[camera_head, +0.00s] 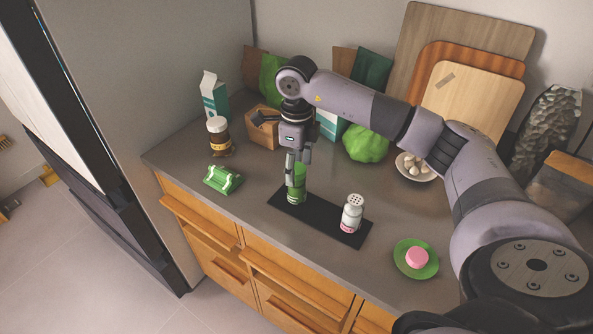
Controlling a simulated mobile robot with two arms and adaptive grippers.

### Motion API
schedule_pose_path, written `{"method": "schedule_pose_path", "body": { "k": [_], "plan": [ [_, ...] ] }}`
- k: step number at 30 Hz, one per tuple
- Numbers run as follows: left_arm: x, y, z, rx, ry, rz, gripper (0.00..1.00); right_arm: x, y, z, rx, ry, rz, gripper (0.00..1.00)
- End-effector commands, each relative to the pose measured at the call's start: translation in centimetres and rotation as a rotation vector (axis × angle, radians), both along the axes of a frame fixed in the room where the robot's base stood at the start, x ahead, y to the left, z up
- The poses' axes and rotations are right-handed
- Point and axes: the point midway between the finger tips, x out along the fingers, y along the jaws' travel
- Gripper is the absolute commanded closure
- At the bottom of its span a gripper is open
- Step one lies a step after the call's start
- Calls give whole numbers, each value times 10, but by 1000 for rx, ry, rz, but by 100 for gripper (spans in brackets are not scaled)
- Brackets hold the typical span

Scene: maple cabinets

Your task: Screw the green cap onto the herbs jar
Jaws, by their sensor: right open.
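A small jar with green on it (297,194) stands upright on a black mat (320,222), at the mat's left end. I take it for the herbs jar; its top is partly covered by my gripper. My right gripper (296,177) reaches down over the jar from above, its open fingers around or just beside the upper green part. I cannot tell whether that green part is the cap or the jar's contents, nor whether the fingers touch it. My left gripper is out of view.
A white shaker with a pink label (352,214) stands on the mat's right end. A green plate (429,272) holds a pink cap. The counter's front edge is close.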

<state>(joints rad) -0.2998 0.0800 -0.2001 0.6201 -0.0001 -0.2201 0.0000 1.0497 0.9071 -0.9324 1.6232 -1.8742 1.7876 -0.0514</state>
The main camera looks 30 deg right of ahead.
Motion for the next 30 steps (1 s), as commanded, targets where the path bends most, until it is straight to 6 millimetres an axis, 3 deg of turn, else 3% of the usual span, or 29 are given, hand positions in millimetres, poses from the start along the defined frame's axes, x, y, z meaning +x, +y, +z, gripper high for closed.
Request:
{"method": "schedule_pose_path", "body": {
  "k": [11, 24, 30],
  "plan": [
    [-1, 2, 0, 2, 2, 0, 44, 1, 0, 11, 0, -4, 0, 40],
    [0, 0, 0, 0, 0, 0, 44, 1, 0, 97, 1, -6, 0, 40],
    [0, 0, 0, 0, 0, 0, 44, 0, 0, 118, 1, -3, 0, 40]
  ]
}}
